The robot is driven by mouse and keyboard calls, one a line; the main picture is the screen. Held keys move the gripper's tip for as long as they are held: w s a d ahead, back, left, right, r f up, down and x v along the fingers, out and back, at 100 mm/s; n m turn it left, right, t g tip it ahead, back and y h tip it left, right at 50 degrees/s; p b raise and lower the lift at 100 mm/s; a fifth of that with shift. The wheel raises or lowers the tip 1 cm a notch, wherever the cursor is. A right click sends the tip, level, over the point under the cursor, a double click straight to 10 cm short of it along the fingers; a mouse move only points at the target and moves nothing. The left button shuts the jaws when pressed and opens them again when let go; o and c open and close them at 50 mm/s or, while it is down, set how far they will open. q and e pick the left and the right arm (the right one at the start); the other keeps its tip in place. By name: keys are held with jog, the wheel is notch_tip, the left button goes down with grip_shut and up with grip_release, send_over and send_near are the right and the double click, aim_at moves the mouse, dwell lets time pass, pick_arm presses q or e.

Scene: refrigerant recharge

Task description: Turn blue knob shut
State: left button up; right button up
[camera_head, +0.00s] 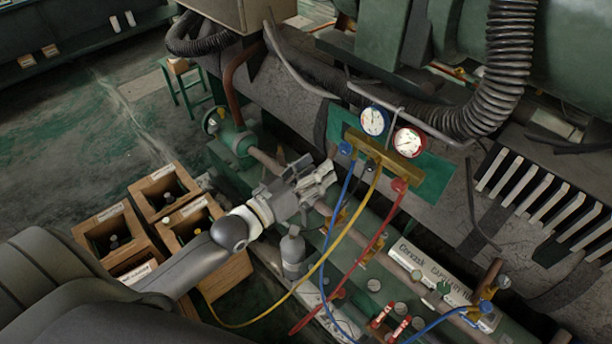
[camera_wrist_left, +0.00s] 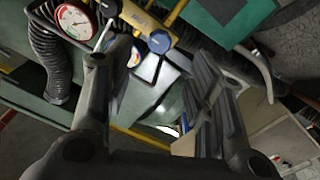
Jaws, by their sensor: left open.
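The blue knob (camera_head: 345,148) is on the left end of the brass gauge manifold (camera_head: 382,156). In the left wrist view the blue knob (camera_wrist_left: 160,42) shows beyond and between my fingers. My left gripper (camera_head: 322,178) is open and empty, a little below and left of the knob in the head view. Its two fingers (camera_wrist_left: 145,62) show apart in the left wrist view, with a visible gap to the knob. I cannot tell the depth between them exactly. My right gripper is not in view.
A blue-rimmed gauge (camera_head: 374,120) and a red-rimmed gauge (camera_head: 408,141) stand above the manifold. A red knob (camera_head: 399,185) is at its right end. Blue, yellow (camera_head: 352,226) and red hoses hang below. Wooden crates (camera_head: 167,190) with bottles stand at left.

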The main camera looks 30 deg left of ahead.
pick_arm(q)
jog(key=shift+v, duration=1.35)
